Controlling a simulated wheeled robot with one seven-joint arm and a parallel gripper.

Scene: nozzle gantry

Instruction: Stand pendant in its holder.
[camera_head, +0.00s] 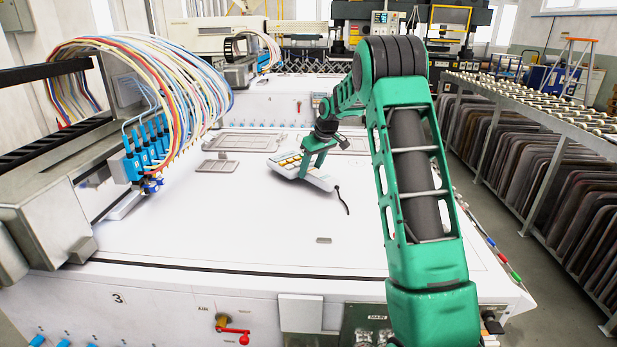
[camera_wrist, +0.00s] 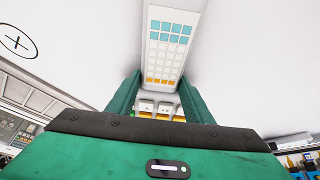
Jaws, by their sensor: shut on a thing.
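The pendant (camera_head: 321,182) is a pale, flat panel with rows of keys and a short black cable hanging from its right end. It is tilted and appears to be held just over the white machine top. In the wrist view the pendant (camera_wrist: 168,50) shows teal keys at its far end and yellow ones nearer. My gripper (camera_head: 308,168) is shut on it; the green fingers of my gripper (camera_wrist: 158,88) stand on either side of its near part. I cannot pick out the pendant's holder with certainty in either view.
The wide white machine top (camera_head: 220,225) is mostly clear in front of the pendant. A nozzle cluster (camera_head: 145,155) with many coloured hoses stands at left. Flat grey plates (camera_head: 245,141) lie behind. A small white box (camera_head: 300,313) is on the front face. A rack (camera_head: 540,150) runs along the right.

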